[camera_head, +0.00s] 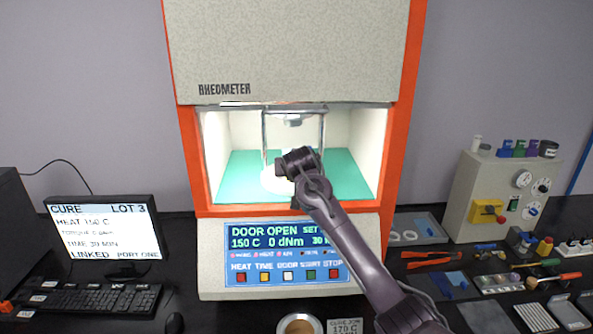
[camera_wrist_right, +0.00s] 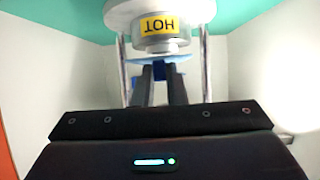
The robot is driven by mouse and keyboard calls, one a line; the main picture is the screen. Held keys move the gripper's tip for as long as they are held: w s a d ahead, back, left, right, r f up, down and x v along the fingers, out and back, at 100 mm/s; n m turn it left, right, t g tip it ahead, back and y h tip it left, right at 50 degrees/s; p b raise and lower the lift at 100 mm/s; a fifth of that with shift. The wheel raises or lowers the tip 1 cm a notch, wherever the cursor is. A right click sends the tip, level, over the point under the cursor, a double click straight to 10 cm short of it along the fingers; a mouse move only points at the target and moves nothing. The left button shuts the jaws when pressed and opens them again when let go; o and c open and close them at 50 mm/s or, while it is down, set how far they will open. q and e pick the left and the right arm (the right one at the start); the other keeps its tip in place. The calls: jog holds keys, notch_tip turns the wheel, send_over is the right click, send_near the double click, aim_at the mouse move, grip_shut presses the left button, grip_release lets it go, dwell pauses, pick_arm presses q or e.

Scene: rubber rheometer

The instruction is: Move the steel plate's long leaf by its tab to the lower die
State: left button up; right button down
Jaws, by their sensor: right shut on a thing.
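My right gripper (camera_wrist_right: 159,70) reaches into the open chamber of the rheometer (camera_head: 290,60); it also shows in the head view (camera_head: 282,168). Its narrow fingers are shut on a thin blue leaf (camera_wrist_right: 136,62), which lies right at the face of the lower die (camera_wrist_right: 160,45). The die is silver, with a yellow HOT label that reads upside down, on a white round base (camera_wrist_right: 120,15). Whether the leaf touches the die is unclear. In the head view the base (camera_head: 270,183) is partly covered by my wrist, and the leaf is hidden. My left gripper is out of view.
Steel posts (camera_head: 265,138) stand beside the die, with the upper die (camera_head: 293,119) above. The orange chamber frame (camera_head: 190,160) and white side walls bound the reach. A control panel (camera_head: 288,250) sits below. The bench at right holds tools and a cream unit (camera_head: 490,190).

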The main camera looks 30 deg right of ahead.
jog(key=shift+w+d, duration=0.5)
jog(key=shift+w, duration=0.4)
jog(key=shift+w+d, duration=0.5)
jog(key=shift+w, duration=0.4)
jog(key=shift+w+d, duration=0.5)
jog(key=shift+w, duration=0.4)
jog(key=shift+f+b, duration=0.4)
jog(key=shift+f, duration=0.5)
jog(key=c, duration=1.4)
grip_release()
